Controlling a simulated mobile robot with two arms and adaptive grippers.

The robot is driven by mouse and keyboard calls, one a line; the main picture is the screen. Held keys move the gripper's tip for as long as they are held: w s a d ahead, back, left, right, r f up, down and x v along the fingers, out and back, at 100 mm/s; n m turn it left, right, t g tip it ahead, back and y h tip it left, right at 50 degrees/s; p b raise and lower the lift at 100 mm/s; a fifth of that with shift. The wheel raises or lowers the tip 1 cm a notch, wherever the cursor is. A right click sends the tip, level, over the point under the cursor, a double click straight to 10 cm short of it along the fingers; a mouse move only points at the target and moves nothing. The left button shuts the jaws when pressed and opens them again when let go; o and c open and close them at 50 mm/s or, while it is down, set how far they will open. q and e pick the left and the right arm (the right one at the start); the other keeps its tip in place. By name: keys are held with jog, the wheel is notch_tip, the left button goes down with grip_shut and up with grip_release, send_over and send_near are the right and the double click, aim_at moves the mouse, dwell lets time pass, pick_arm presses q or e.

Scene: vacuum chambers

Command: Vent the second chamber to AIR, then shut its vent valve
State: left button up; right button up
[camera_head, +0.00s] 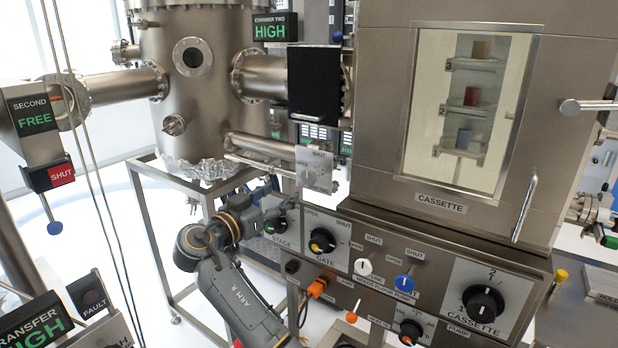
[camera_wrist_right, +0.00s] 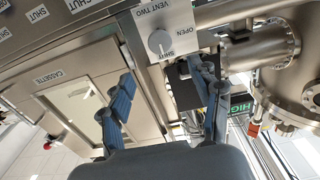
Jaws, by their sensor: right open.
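The second chamber (camera_head: 185,65) is a steel vessel at the upper left of the head view, and its CHAMBER TWO display (camera_head: 275,27) reads HIGH in green. The VENT TWO plate (camera_head: 315,168) is right of and below it. In the wrist view this plate (camera_wrist_right: 184,28) shows a round grey knob (camera_wrist_right: 160,42) between SHUT and OPEN labels; its exact setting is hard to tell. My right gripper (camera_head: 284,205) is below the plate in the head view. In the wrist view the right gripper (camera_wrist_right: 160,72) is open and empty, with the knob beyond its fingertips. My left gripper is not in view.
The cassette chamber (camera_head: 385,100) stands right of the vent plate. Below it is a panel with the GATE knob (camera_head: 322,241), a white knob (camera_head: 363,266), a blue knob (camera_head: 404,283) and the CASSETTE knob (camera_head: 482,304). A metal frame (camera_head: 146,235) stands left of my right arm.

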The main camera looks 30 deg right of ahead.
aim_at(307, 177)
jog(key=p+x, duration=0.4)
jog(key=x, duration=0.7)
jog(key=shift+w+d+r, duration=0.1)
jog(key=shift+d+r, duration=0.05)
jog(key=shift+w+d+f, duration=0.2)
jog(key=shift+w+d, duration=0.1)
jog(key=shift+d, duration=0.45)
jog(key=shift+c, duration=0.2)
jog(key=c, duration=1.1)
jog(key=shift+c, duration=0.2)
